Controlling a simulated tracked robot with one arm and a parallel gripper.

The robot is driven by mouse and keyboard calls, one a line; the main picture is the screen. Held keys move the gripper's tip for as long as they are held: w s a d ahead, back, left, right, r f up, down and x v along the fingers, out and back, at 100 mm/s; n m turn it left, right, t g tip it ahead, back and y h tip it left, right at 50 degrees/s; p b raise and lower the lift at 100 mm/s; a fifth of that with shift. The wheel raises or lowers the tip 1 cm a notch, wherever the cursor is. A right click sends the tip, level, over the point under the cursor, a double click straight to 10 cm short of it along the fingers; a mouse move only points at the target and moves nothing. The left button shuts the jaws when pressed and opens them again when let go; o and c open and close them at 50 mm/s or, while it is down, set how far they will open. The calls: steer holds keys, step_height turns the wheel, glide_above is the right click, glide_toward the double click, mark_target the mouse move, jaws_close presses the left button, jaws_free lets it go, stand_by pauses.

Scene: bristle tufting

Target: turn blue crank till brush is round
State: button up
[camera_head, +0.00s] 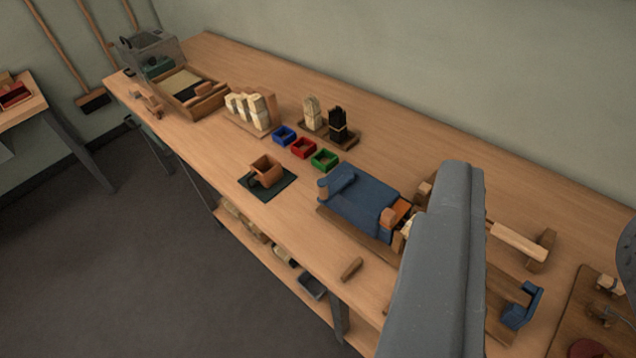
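A blue L-shaped part (521,307), which looks like the blue crank, stands at the right of the bench, just right of a large grey link of my arm. A blue machine body (362,202) with wooden blocks at its end sits on a wooden base left of that link. A small pale bristle tuft (406,227), perhaps the brush, shows at the link's left edge. Its outline is mostly hidden, so I cannot tell its shape. My gripper's fingertips do not show.
The wooden bench (380,118) carries blue (284,135), red (303,147) and green (324,160) trays, a brown pot (266,170) on a dark mat, and bristle bundles (250,109). A loose wooden piece (351,269) lies near the front edge. Floor is free at lower left.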

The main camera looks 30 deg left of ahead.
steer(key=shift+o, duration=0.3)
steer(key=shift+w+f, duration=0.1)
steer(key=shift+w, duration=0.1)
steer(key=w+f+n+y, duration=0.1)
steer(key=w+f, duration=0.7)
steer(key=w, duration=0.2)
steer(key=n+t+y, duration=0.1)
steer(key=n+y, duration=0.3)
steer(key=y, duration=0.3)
glide_toward(322, 191)
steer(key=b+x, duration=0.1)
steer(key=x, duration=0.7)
steer(key=shift+b, duration=0.4)
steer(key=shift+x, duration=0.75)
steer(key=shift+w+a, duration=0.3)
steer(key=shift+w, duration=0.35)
